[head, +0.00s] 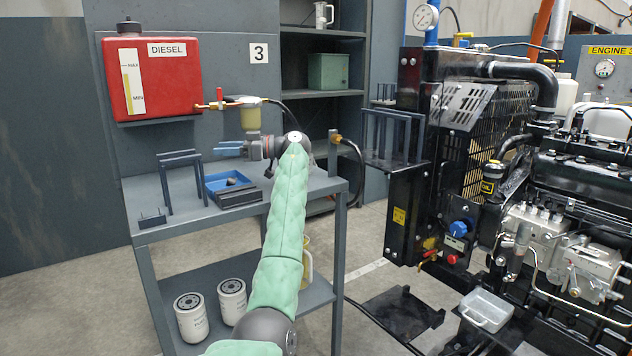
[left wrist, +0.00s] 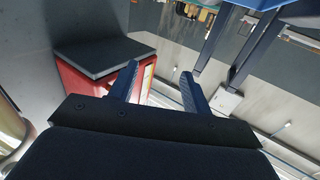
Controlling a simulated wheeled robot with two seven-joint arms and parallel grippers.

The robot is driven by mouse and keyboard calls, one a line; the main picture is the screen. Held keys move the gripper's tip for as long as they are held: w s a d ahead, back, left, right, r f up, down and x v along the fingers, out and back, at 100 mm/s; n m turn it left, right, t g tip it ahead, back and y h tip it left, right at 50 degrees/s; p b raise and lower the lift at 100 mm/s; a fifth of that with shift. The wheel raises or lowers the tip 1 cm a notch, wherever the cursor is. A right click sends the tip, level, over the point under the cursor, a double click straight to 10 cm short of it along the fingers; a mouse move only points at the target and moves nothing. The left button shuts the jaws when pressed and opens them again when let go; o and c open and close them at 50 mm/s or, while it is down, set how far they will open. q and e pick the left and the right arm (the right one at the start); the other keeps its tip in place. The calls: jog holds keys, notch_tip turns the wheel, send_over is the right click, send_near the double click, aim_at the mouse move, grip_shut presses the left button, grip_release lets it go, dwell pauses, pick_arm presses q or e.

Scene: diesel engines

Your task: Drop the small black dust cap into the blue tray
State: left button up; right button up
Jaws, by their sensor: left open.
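The blue tray (head: 211,186) sits on the top shelf of the grey cart. A small dark piece (head: 232,181) shows inside it; it may be the black dust cap, but it is too small to be sure. My left gripper (head: 217,147) is above and behind the tray, fingers pointing left. In the left wrist view its two fingers (left wrist: 160,80) stand apart with nothing between them. My right gripper is not in view.
A black block (head: 240,196) lies at the tray's front edge. A dark frame stand (head: 179,180) and a small bracket (head: 152,219) stand to the left. The red diesel tank (head: 160,75) hangs behind; white filters (head: 232,300) stand below.

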pick_arm(q)
jog(key=d, duration=0.7)
jog(key=shift+w+p, duration=0.25)
jog(key=shift+p, duration=0.15)
